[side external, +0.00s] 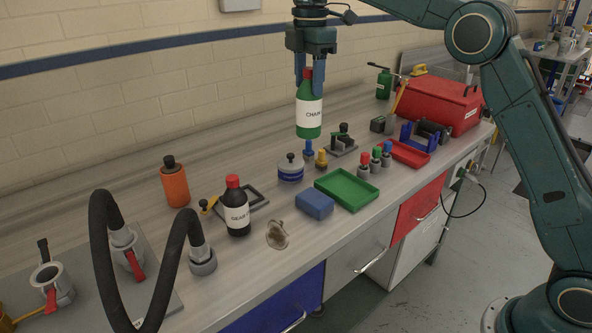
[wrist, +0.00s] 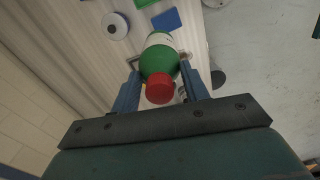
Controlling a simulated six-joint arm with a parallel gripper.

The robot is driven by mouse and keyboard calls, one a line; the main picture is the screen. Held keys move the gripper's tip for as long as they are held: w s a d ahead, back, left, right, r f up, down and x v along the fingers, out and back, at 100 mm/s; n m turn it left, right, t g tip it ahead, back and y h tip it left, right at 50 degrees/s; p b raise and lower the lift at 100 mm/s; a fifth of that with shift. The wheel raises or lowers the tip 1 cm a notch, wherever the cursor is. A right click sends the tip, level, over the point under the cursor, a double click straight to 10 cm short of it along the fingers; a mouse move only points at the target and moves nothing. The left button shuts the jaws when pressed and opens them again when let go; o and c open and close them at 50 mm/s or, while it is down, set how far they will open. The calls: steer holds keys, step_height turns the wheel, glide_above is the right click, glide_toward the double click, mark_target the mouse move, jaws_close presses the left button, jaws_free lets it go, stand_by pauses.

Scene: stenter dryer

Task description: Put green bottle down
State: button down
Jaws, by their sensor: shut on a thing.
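The green bottle (side external: 309,112) has a red cap and a white label, and hangs upright above the workbench. My gripper (side external: 306,82) is shut on it near the cap and shoulder. In the wrist view the bottle (wrist: 160,58) sits between the fingers of my gripper (wrist: 160,92), red cap toward the camera.
Below and nearby are a round blue-banded tin (side external: 291,170), a green tray (side external: 346,190), a blue block (side external: 314,204) and several small red- and green-capped bottles. A black bottle (side external: 236,212) and an orange bottle (side external: 175,184) stand left. A red toolbox (side external: 425,103) stands right. Bare bench lies along the wall.

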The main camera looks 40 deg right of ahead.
steer(key=d, duration=1.2)
steer(key=shift+w+r, duration=0.2)
steer(key=shift+w, duration=0.25)
steer(key=shift+f, duration=0.1)
step_height(320, 180, down, 15)
steer(key=shift+f, duration=2.45)
steer(key=c, duration=0.7)
jaws_free()
